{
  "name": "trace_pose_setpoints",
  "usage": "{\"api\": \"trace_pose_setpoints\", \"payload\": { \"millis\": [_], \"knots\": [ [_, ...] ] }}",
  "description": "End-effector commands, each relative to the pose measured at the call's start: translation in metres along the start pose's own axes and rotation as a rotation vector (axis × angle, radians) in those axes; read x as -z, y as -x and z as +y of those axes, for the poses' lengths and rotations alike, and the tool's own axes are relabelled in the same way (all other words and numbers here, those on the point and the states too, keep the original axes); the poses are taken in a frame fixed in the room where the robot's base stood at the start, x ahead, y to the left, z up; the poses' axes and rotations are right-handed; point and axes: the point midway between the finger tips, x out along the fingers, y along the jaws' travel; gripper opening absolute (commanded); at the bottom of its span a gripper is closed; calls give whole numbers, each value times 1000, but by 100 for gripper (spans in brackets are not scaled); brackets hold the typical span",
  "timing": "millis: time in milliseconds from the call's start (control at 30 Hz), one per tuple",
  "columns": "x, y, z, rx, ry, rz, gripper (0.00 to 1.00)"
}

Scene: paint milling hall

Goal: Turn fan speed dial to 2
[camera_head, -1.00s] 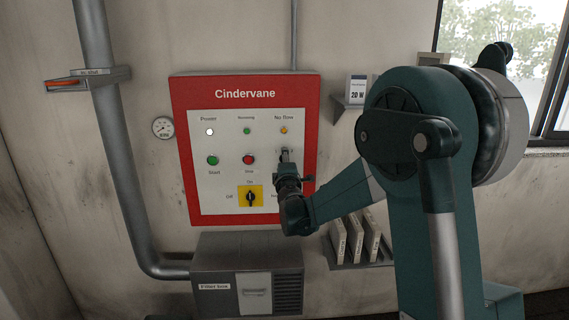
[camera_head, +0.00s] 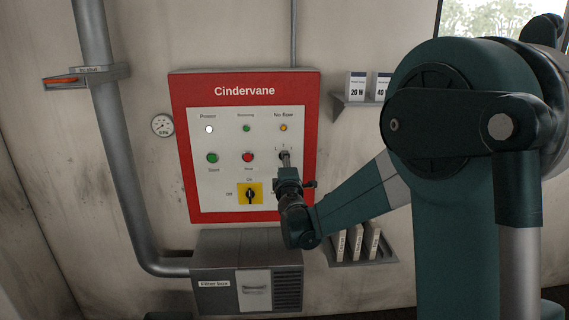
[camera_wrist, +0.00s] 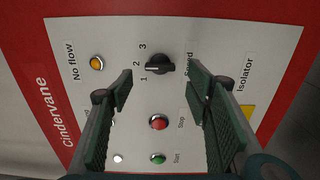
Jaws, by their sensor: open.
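The fan speed dial (camera_wrist: 160,65) is a black knob with a ridge across it, on the white panel in the wrist view. The numbers 1, 2 and 3 stand on its left and the word Speed on its right. The ridge lies nearly level in the picture, its left end facing around 1 to 2; I cannot tell exactly which. My gripper (camera_wrist: 161,73) is open and empty, one finger on each side of the dial, apart from it. In the head view my gripper (camera_head: 285,162) is at the panel's right part, largely covering the dial.
The red-framed Cindervane panel (camera_head: 245,90) also bears a green start button (camera_head: 212,158), a red stop button (camera_head: 248,157) and a yellow isolator switch (camera_head: 250,194). A grey filter box (camera_head: 215,265) is below. Shelves with boxes stand to the right.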

Motion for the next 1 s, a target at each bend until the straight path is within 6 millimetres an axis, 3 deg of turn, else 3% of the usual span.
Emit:
{"api": "trace_pose_setpoints", "payload": {
  "millis": [200,400,1000],
  "knots": [
    [0,31,0,0,0,0,49],
    [0,48,0,0,0,0,49],
    [-1,56,0,0,-2,-2,49]
  ]
}}
